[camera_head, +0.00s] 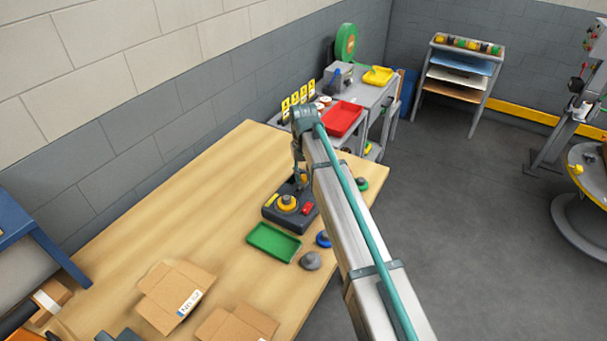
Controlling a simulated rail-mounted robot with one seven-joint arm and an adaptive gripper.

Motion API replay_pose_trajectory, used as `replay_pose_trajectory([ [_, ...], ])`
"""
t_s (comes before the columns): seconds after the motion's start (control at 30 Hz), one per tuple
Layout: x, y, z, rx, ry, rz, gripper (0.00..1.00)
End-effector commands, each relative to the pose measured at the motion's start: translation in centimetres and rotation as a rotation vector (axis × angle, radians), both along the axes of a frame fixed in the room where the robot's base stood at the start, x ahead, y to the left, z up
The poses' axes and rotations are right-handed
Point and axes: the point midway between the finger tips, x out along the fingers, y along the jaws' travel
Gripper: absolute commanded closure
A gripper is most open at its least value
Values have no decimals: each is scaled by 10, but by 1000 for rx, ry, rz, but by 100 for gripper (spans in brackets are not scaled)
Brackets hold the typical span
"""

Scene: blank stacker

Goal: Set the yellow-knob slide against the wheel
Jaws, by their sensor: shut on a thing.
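A dark grey device (270,214) stands on the wooden table. On its top are a round yellow wheel-like part (287,204) and a red block (307,209). My gripper (301,177) points down at the back of the device, behind the round part. It is shut on what looks like the small yellow knob (304,179), which is mostly hidden by the fingers. The slide under the knob is too small to make out. I cannot tell whether it touches the wheel.
A green tray (273,242), a grey knob-like piece (310,261), a blue one (323,239) and a green one (361,184) lie around the device. Open cardboard boxes (175,292) lie at the front. The table's left part is clear. A red tray (342,119) is on a bench behind.

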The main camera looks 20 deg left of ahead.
Motion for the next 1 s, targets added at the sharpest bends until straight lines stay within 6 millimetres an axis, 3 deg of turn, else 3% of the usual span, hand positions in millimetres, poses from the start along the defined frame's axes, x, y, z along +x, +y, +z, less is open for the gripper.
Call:
replay_pose_trajectory([
  [0.17,-2,0,0,0,0,0,100],
  [0.4,-34,6,0,0,0,2,100],
  [0.67,-35,7,0,1,4,1,100],
  [0.7,-35,7,0,0,5,1,70],
  [0.8,-35,7,0,0,5,1,54],
  [0.83,-35,7,0,0,4,1,49],
  [1.0,-34,7,0,0,2,0,48],
])
